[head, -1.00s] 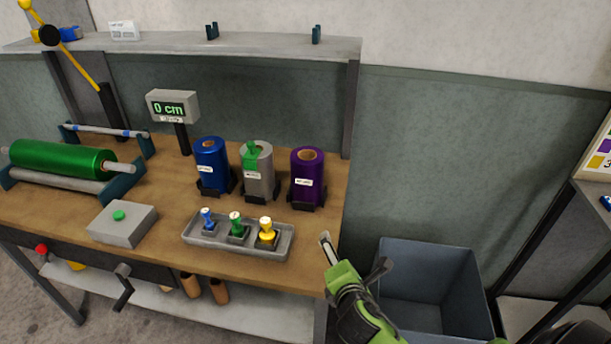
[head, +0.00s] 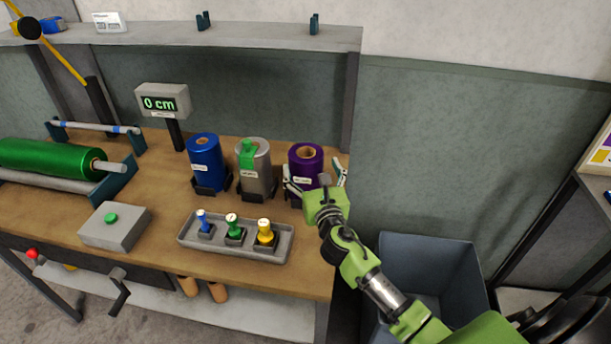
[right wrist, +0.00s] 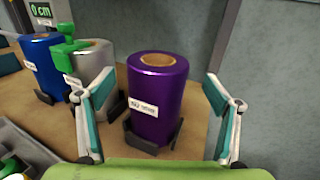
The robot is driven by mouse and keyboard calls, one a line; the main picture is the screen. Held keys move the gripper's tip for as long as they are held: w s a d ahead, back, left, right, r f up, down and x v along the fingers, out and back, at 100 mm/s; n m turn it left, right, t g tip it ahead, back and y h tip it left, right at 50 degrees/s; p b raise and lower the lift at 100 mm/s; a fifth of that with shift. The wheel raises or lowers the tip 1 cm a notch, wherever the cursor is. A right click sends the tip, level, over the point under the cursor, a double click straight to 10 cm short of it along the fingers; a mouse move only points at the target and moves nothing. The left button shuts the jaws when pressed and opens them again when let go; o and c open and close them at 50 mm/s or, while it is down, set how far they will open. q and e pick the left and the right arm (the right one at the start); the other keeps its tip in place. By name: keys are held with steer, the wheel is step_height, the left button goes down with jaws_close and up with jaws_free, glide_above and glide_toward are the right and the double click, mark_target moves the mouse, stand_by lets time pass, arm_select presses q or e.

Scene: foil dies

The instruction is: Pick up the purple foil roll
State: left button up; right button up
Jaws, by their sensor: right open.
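The purple foil roll (head: 306,155) stands upright in a dark holder at the right end of the workbench, partly hidden by my right gripper in the head view. In the right wrist view the purple foil roll (right wrist: 157,97) stands between the spread fingers, a little beyond them, with its brown core on top and a white label facing me. My right gripper (head: 315,178) is open and empty in front of the roll; its two fingers also show in the right wrist view (right wrist: 160,115). My left gripper is not in view.
A silver roll (head: 254,170) with a green piece on it and a blue roll (head: 206,163) stand to the left. A grey tray (head: 271,252) of stamps lies in front. A grey bin (head: 430,265) stands right of the bench. A shelf (head: 260,42) runs above.

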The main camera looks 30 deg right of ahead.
mark_target(306, 155)
steer(key=shift+x, duration=0.75)
steer(key=x, duration=0.4)
steer(key=shift+w+a, duration=0.1)
steer(key=shift+w, duration=0.2)
steer(key=c, duration=2)
steer(key=shift+r, duration=0.15)
steer(key=shift+c, duration=0.9)
steer(key=shift+r, duration=0.15)
